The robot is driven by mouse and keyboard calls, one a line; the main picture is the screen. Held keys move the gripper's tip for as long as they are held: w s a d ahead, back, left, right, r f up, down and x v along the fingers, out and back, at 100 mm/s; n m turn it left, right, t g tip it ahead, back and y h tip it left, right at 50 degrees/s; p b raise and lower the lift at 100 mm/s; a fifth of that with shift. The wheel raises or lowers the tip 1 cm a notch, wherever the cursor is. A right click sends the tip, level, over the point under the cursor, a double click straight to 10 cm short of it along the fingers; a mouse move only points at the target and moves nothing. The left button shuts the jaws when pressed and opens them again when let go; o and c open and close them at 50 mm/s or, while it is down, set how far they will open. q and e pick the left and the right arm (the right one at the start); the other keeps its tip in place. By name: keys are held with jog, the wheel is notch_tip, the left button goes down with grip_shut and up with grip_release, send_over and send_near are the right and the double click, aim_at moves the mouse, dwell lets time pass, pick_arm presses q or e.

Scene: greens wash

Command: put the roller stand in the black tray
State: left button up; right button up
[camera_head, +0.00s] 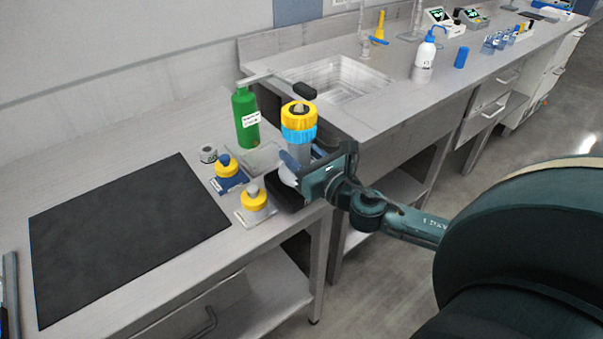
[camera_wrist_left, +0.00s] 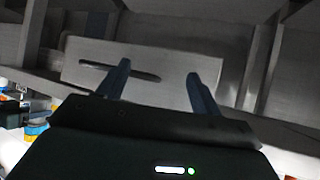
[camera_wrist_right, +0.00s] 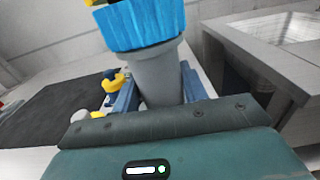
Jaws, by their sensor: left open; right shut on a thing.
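My right gripper (camera_head: 318,172) is shut on an upright grey cylinder with a ribbed blue band and a yellow top, which I take to be the roller stand (camera_head: 299,124). It also shows large in the right wrist view (camera_wrist_right: 155,75). It is at the bench's front edge; its foot is hidden by the gripper. The black tray (camera_head: 130,235) appears as a flat black rectangle on the bench, left of and apart from the held thing. My left gripper (camera_wrist_left: 158,85) is open and empty, facing a pale panel with a dark slot.
Between tray and right gripper stand two small yellow-topped items (camera_head: 228,168) (camera_head: 254,200) and a small grey roll (camera_head: 208,154). A green bottle (camera_head: 246,118) stands behind. A sink (camera_head: 340,80) is at the back; a white wash bottle (camera_head: 424,58) stands right of it.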

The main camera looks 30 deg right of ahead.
jog(key=shift+f, duration=0.45)
notch_tip(320, 180, down, 3)
jog(key=shift+r+b, duration=0.2)
jog(key=shift+b, duration=0.55)
jog(key=shift+f, duration=0.25)
pick_arm(q)
jog(key=shift+d+r+h, duration=0.15)
jog(key=shift+d+h, duration=0.15)
jog(key=shift+d, duration=0.25)
pick_arm(e)
jog(key=o, duration=0.7)
jog(key=shift+f, duration=0.25)
jog(key=o, duration=0.5)
jog(key=shift+r, duration=0.1)
